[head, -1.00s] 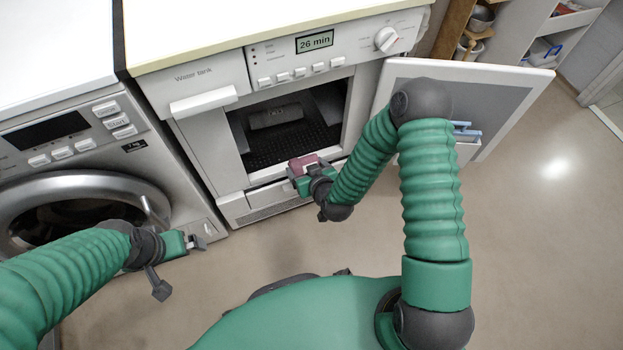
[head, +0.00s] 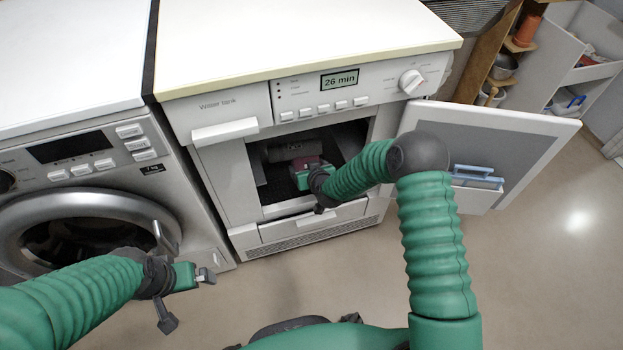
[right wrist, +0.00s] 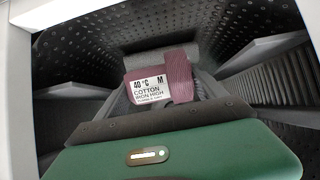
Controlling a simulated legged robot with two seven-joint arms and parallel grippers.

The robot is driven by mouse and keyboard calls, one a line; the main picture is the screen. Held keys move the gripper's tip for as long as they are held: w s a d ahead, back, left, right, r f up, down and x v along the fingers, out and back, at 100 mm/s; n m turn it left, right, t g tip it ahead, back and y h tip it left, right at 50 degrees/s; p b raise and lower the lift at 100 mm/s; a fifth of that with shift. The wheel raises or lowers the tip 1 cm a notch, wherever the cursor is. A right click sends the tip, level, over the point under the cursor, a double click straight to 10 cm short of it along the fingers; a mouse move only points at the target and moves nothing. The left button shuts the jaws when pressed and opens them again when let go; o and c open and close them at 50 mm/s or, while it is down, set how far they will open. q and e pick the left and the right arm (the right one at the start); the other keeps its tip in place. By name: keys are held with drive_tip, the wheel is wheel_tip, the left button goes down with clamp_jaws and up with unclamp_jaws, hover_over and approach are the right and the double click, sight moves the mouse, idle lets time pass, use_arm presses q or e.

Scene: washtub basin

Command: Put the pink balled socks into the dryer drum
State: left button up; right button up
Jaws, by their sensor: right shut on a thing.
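The pink balled socks, dark pink with a white care label, are between the fingers of my right gripper (head: 310,168). In the right wrist view the socks (right wrist: 180,78) show ahead of the green gripper body, with perforated drum walls around them. In the head view only a small bit of pink shows at the fingertips. The dryer drum (head: 274,190) is open at the front, and my right gripper is inside its opening, shut on the socks. It also shows in the right wrist view (right wrist: 85,45). My left gripper (head: 206,276) hangs empty before the washing machine; its jaw gap is unclear.
The dryer door (head: 545,135) stands open to the right, beside my right arm. A washing machine (head: 75,205) with a round door is at the left. The white worktop (head: 290,40) above the dryer is bare. Shelves (head: 515,60) stand at the back right.

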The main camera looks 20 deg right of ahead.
drive_tip(key=w+b, duration=0.2)
drive_tip(key=w, duration=0.6)
drive_tip(key=shift+w+a, duration=0.15)
drive_tip(key=o, duration=1.5)
drive_tip(key=p+v, duration=0.7)
drive_tip(key=v, duration=0.9)
drive_tip(key=shift+s+r+p, duration=0.2)
drive_tip(key=shift+s+p, duration=0.1)
drive_tip(key=shift+s, duration=0.05)
